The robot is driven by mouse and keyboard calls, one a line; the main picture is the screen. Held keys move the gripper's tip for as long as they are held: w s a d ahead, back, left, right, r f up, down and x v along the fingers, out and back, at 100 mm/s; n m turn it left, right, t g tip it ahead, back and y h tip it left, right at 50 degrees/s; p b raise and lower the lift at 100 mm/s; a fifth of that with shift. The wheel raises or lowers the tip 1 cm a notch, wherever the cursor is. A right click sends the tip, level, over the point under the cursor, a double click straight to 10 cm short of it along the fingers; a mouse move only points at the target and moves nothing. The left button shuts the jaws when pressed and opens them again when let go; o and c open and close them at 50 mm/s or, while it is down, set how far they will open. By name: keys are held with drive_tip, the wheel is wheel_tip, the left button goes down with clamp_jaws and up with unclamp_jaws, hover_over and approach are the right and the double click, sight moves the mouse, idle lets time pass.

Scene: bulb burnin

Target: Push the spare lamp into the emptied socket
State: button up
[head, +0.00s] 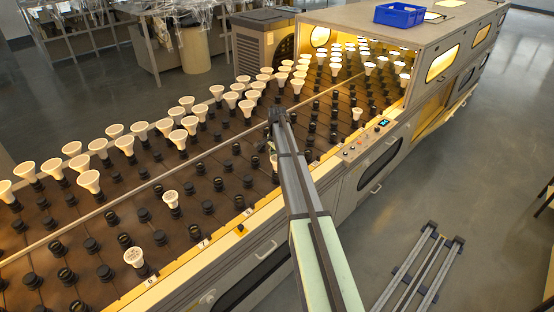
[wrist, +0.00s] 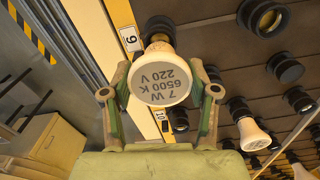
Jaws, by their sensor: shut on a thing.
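My gripper (wrist: 161,78) is shut on the spare lamp (wrist: 160,84), a white reflector lamp. Its round face, printed "7 W 6500 K 220 V", is towards the wrist camera and sits between the two fingers. A black socket (wrist: 157,23) shows just beyond the lamp's narrow end, beside the plate marked 9 (wrist: 131,38). The lamp covers part of this socket, and I cannot tell whether its base is inside. In the head view my arm reaches over the rack, and the gripper is small and mostly hidden at the arm's far end.
Several black sockets (wrist: 265,16) stand around on the dark rack. Rows of white lamps (head: 125,144) fill its far side. A few lamps stand nearer, such as one by plate 6 (head: 134,257). A control panel (head: 366,138) and a tunnel hood (head: 395,30) are at the right.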

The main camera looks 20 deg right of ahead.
drive_tip(key=shift+f+b, duration=0.35)
drive_tip(key=shift+f, duration=0.7)
drive_tip(key=o, duration=1.2)
drive_tip(key=shift+o, duration=0.2)
drive_tip(key=shift+r, duration=0.15)
wheel_tip(320, 180, up, 12)
drive_tip(key=shift+f, duration=0.1)
